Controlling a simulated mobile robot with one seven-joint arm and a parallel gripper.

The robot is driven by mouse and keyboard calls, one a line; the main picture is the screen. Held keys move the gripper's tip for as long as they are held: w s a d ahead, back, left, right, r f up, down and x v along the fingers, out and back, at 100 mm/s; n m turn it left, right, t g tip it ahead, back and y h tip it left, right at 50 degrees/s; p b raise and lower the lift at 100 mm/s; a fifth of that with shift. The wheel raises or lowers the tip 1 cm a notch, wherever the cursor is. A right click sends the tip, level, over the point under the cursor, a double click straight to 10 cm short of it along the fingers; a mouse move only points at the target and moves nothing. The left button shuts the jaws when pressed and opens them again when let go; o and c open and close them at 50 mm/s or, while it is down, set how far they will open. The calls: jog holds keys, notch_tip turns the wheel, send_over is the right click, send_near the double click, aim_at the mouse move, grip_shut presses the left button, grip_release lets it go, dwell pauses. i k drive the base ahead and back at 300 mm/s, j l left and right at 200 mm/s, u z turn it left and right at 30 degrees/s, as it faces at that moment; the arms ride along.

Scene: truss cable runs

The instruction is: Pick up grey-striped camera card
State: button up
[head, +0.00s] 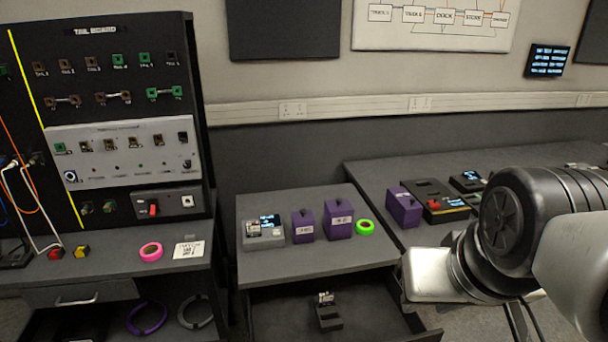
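I cannot make out a card with clear grey stripes at this size. A small black holder (328,317) stands in the open drawer under the middle table, with a small pale, dark-marked card-like piece (325,298) upright at its back. A grey device (262,232) with a small lit screen sits on the middle table, and small pale and dark pieces lie on its top. My arm comes in from the right, over the gap beside the middle table. Its fingers do not show, so I cannot see whether they hold anything.
The open drawer (278,302) has bare floor around the holder. Purple boxes (338,219) and a green tape roll (365,227) stand on the middle table. A pink roll (151,251) lies on the left bench. The right table (390,171) carries dark devices and another purple box (403,207).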

aim_at(253, 231)
jog(key=j+z, duration=0.2)
jog(key=j, duration=0.45)
jog(key=j+z, duration=0.2)
jog(key=j, duration=0.4)
jog(key=k+j+z, duration=0.2)
jog(key=j, duration=0.4)
jog(key=k+j+z, duration=0.1)
jog(key=j+z, duration=0.35)
jog(key=j, duration=0.65)
jog(key=i+j, duration=0.1)
jog(key=j, duration=0.2)
jog(key=j+z, duration=0.15)
jog(key=i+j, duration=0.05)
jog(key=j, duration=0.05)
